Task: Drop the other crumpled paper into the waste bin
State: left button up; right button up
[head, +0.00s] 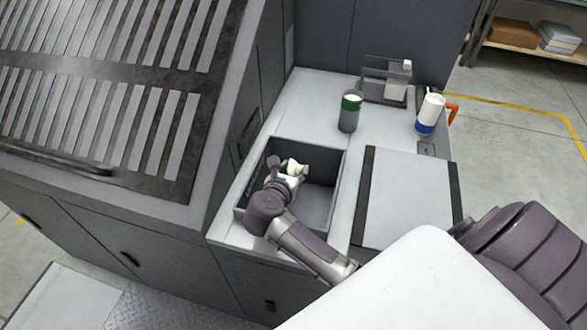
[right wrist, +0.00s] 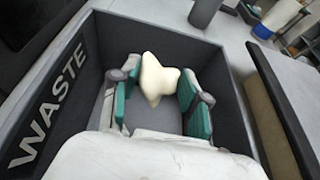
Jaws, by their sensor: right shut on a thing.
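The crumpled paper (head: 296,166) is a small cream-white lump. It also shows in the right wrist view (right wrist: 157,78), between the green pads of my right gripper (right wrist: 158,92). My right gripper (head: 286,171) is shut on the paper and holds it over the opening of the waste bin (head: 321,199). The bin is a dark grey square well in the counter, and its wall reads "WASTE" in the right wrist view (right wrist: 48,115). The arm hides part of the bin's near left side. My left gripper is not in view.
A clear holder (head: 386,80) and a white-and-blue container (head: 430,115) stand farther back. A flat pale panel with dark edges (head: 405,195) lies right of the bin. A slatted machine (head: 110,90) rises at left.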

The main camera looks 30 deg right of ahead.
jog(key=o, duration=0.8)
jog(key=shift+o, duration=0.2)
jog(key=shift+a, duration=0.1)
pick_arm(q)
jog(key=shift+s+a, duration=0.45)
pick_arm(e)
jog(key=v, duration=1.2)
